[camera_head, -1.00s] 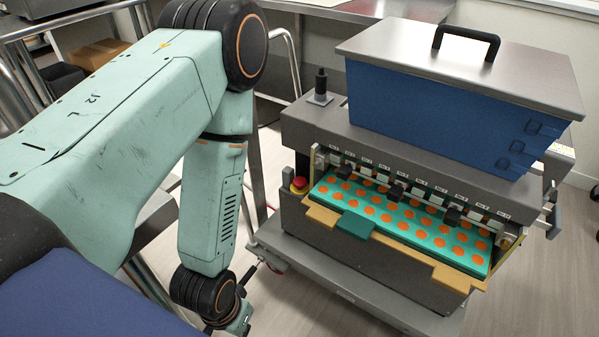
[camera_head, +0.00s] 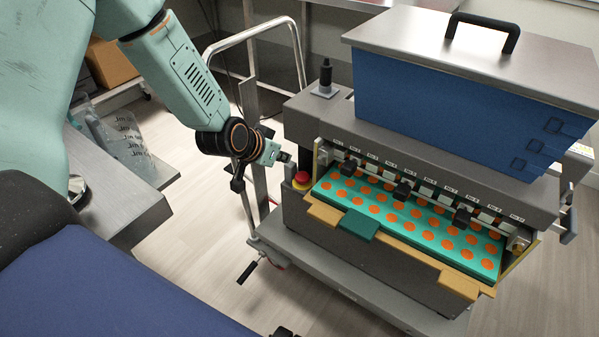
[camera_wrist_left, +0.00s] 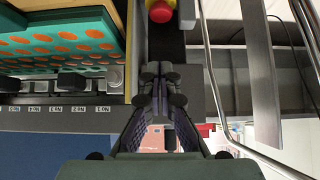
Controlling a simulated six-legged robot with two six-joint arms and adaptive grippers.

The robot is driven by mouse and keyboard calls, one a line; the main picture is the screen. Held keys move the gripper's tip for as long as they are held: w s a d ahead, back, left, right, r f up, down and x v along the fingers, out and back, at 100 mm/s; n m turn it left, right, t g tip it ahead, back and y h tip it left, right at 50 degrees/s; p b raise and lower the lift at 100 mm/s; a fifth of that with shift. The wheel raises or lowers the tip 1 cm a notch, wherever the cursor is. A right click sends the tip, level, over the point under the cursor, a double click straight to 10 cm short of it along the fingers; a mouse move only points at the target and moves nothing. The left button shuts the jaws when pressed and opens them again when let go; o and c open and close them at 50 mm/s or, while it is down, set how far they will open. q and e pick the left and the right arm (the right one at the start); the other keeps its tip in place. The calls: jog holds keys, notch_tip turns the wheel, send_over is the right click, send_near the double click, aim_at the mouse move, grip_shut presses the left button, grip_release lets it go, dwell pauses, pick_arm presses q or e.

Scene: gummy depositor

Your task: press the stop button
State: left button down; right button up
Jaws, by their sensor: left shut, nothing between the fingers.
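The stop button (camera_head: 301,179) is a red mushroom cap on a yellow base at the left front corner of the gummy depositor (camera_head: 400,110). It also shows at the top of the left wrist view (camera_wrist_left: 160,11). My left gripper (camera_head: 284,157) is shut and empty, just left of and slightly above the button in the head view, with a small gap between them. In the left wrist view the closed fingers (camera_wrist_left: 158,75) point toward the button, which lies beyond their tips. My right gripper cannot be made out in these views.
A teal tray (camera_head: 330,187) with orange dots lies in the depositor's front. A blue hopper (camera_head: 450,110) with a metal lid sits on top. A metal rail (camera_head: 297,50) stands behind my left gripper. A steel table (camera_head: 120,215) is at left, with open floor between.

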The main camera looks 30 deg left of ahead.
pick_arm(q)
jog(key=shift+r, duration=0.1)
jog(key=b, duration=0.5)
send_over(305, 174)
jog(key=s, duration=0.4)
notch_tip(305, 174, down, 7)
jog(key=shift+w+a+f+b, duration=0.1)
jog(key=shift+w+f+b, duration=0.2)
jog(key=shift+f, duration=0.35)
jog(key=shift+w+a+f+b, duration=0.1)
jog(key=shift+w+f+b, duration=0.15)
jog(key=shift+f, duration=0.35)
jog(key=shift+f+b, duration=0.4)
jog(key=shift+f, duration=0.45)
